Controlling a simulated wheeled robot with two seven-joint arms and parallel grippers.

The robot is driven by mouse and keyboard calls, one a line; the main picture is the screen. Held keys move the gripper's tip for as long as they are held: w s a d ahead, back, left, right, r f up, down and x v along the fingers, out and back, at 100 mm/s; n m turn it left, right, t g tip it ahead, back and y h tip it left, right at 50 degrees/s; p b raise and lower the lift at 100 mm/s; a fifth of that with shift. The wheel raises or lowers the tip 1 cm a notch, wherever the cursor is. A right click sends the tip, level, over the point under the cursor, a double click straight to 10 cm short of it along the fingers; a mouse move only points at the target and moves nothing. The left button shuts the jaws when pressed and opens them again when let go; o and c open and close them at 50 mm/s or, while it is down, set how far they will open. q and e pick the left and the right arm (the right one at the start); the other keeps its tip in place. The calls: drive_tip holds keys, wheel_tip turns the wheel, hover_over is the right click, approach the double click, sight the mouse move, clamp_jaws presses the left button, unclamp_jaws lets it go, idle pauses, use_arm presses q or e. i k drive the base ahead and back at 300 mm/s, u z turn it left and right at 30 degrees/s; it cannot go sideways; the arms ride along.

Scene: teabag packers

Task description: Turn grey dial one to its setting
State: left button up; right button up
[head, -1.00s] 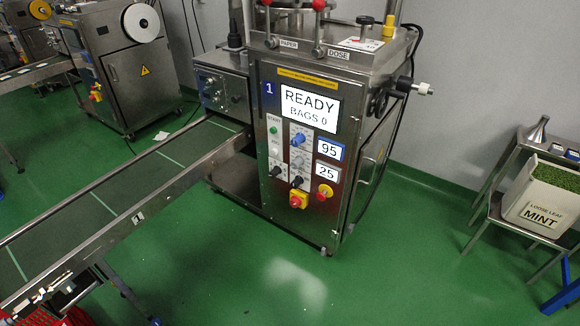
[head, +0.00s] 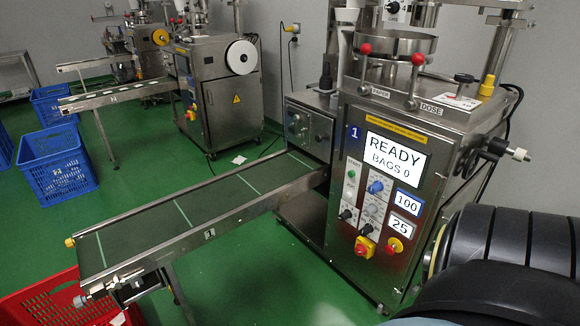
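Machine 1 (head: 340,190) stands right of centre, its screen reading READY, BAGS 0. The small grey dial (head: 372,209) is on its front panel, just below a blue dial (head: 375,187). Its pointer is too small to read. The display (head: 400,228) to the right of the grey dial shows 25; the one above (head: 407,203) shows 100. A black and blue-grey part of my arm fills the lower right corner, close to the camera. Neither gripper shows, and nothing is seen touching the grey dial.
A conveyor (head: 190,215) runs left from the machine. A red crate (head: 60,303) is at lower left, a blue crate (head: 55,165) behind. Green floor before the machine is clear.

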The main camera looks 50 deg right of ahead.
sight(372, 208)
drive_tip(key=u, duration=0.5)
drive_tip(key=k, duration=0.95)
drive_tip(key=z, duration=1.2)
